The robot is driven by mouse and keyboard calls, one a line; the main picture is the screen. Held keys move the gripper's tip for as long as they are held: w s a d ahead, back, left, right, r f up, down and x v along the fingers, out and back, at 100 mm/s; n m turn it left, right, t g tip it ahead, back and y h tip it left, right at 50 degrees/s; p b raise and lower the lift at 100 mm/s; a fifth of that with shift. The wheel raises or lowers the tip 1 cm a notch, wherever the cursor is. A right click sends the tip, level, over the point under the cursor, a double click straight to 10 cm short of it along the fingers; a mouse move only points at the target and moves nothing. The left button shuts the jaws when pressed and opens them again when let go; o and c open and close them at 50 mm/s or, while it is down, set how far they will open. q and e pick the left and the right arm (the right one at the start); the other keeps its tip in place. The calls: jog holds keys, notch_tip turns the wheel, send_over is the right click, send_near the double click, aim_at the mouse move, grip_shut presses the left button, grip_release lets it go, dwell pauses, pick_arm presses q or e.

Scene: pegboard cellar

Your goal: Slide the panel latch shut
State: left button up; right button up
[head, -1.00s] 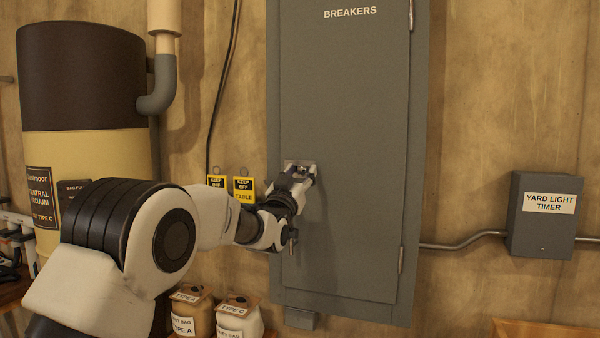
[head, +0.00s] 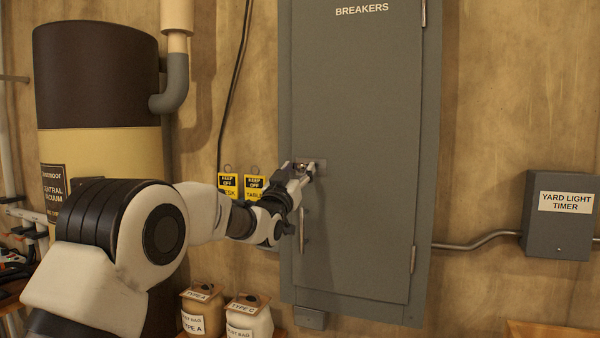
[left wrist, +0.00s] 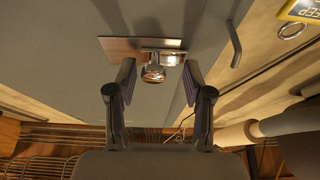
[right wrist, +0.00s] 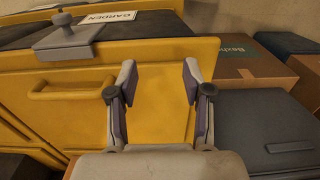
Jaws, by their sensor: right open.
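The panel latch is a shiny metal knob (left wrist: 153,73) on a flat metal plate (left wrist: 118,48), fixed to the grey breaker panel door (head: 360,110). In the left wrist view the knob sits toward one end of the plate. My left gripper (head: 308,168) reaches the latch in the head view and hides part of it; the plate (head: 321,163) shows beside the fingertips. In the left wrist view my left gripper (left wrist: 159,70) is open, its fingers on either side of the knob with gaps showing. My right gripper (right wrist: 157,72) is open and empty, away from the panel.
A bar handle (head: 303,232) is on the door below the latch. Yellow tags (head: 242,187) hang left of the panel. A timer box (head: 562,213) is at the right. My right gripper faces a yellow drawer (right wrist: 65,88), with a cardboard box (right wrist: 245,65) beside it.

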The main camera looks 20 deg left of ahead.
pick_arm(q)
jog(key=shift+s+d+f, duration=0.1)
jog(key=shift+s+f, duration=0.1)
jog(key=shift+s, duration=0.2)
pick_arm(e)
jog(key=shift+s, duration=0.1)
pick_arm(q)
jog(key=v, duration=1.1)
jog(key=shift+f, duration=0.15)
